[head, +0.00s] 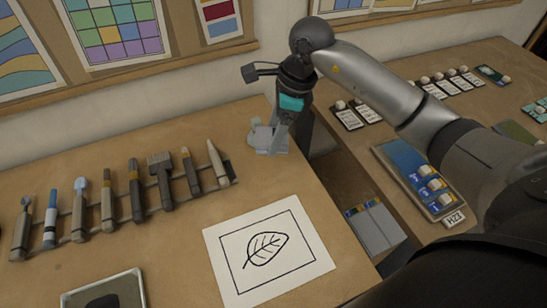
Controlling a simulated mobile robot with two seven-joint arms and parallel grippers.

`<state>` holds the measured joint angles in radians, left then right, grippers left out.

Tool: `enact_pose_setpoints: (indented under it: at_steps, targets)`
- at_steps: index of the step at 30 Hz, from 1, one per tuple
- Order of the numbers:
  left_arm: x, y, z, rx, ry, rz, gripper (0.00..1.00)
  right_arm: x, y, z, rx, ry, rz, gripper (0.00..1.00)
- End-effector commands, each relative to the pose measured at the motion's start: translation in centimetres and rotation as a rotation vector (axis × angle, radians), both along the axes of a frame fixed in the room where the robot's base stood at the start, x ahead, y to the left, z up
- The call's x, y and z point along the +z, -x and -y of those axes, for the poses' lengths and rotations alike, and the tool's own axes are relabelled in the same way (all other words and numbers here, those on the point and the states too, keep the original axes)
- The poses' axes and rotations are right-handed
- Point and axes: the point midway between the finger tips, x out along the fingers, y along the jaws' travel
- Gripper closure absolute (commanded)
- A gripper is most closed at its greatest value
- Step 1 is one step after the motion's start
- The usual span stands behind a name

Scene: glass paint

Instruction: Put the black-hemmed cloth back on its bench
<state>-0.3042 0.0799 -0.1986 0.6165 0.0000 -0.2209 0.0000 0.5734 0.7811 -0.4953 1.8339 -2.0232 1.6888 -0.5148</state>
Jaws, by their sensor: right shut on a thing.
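My right gripper (270,138) reaches down over the far right corner of the left bench (140,150). It is shut on a small pale grey thing (262,136), which looks like folded cloth. I cannot make out a black hem on it, and the fingers partly hide it. The thing is at or just above the bench top; I cannot tell whether it touches. My left gripper is not in view.
A leaf drawing (300,250) lies near the bench's right edge. Several brushes and tools lie on a rack (150,182). A framed tray (75,300) is at the front. A gap with a grey box (375,232) separates the right bench (455,105), which holds cards and a blue tray (395,160).

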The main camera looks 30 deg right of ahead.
Motion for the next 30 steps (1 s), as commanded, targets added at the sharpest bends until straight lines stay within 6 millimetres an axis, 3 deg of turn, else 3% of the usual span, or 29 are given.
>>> enact_pose_setpoints:
  at_steps: [1,4,13,19,30]
  targets:
    - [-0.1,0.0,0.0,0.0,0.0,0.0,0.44,-1.4,0.1,-0.1,-0.001,-0.002,-0.006,0.71]
    - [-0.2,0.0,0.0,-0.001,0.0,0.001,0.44,-3.2,0.1,0.0,-0.001,-0.001,-0.004,0.71]
    - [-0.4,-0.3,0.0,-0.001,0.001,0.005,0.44,-5.5,0.0,0.0,-0.002,-0.002,0.0,0.71]
    - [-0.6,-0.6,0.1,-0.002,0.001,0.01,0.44,-8.5,0.0,0.0,-0.001,-0.002,-0.002,0.71]
    - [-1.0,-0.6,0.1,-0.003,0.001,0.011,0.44,-9.0,0.0,0.0,-0.001,0.0,0.002,0.71]
